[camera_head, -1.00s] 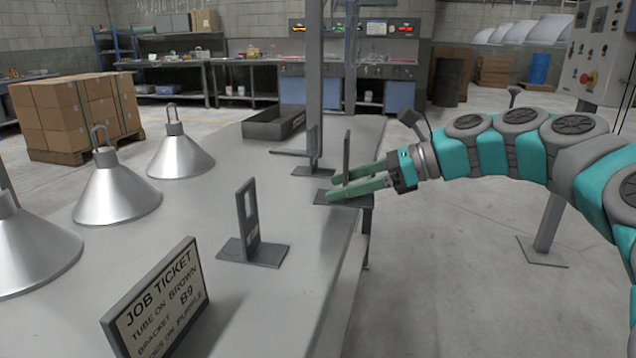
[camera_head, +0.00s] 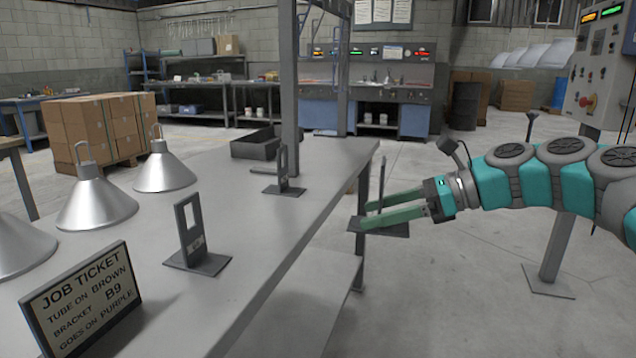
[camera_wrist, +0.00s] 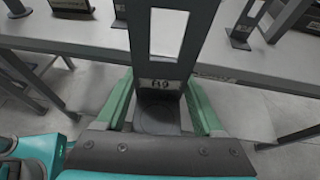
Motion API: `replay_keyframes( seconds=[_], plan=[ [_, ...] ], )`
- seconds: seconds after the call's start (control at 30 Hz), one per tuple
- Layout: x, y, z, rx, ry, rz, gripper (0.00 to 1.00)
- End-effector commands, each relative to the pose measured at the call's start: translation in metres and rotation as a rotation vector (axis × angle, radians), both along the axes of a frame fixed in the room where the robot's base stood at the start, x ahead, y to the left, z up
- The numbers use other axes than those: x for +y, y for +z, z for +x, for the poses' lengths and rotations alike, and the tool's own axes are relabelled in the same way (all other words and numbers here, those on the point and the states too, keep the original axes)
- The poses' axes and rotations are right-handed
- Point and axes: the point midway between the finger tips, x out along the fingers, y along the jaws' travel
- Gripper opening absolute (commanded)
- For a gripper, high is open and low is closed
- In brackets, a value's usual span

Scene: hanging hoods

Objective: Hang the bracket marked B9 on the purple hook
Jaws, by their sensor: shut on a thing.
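My gripper (camera_head: 364,211) is shut on a dark grey bracket (camera_head: 382,178), an upright plate with a window and a flat base. It holds the bracket upright off the table's right edge, above the floor. In the wrist view the bracket (camera_wrist: 165,68) stands between the green fingers, and its small label ends in 9; the first character is unclear. Two similar brackets stand on the table, one nearer (camera_head: 190,246) and one farther (camera_head: 283,168); their labels are unreadable. The job ticket (camera_head: 84,300) reads tube on brown, bracket B9 goes on purple. No purple hook is visible.
Several silver hoods (camera_head: 97,203) stand along the left of the table (camera_head: 262,222). A grey post (camera_head: 288,90) rises near the table's far end, beside a dark tray (camera_head: 256,146). A control-panel post (camera_head: 556,235) stands on the right.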

Motion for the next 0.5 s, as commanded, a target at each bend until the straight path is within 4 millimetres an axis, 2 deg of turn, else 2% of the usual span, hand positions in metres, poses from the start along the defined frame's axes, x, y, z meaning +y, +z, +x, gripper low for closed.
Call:
replay_keyframes(
  seconds=[0.5],
  plan=[
    [-0.004, -0.018, 0.013, -0.001, -0.153, 0.001, 0.0]
  ],
)
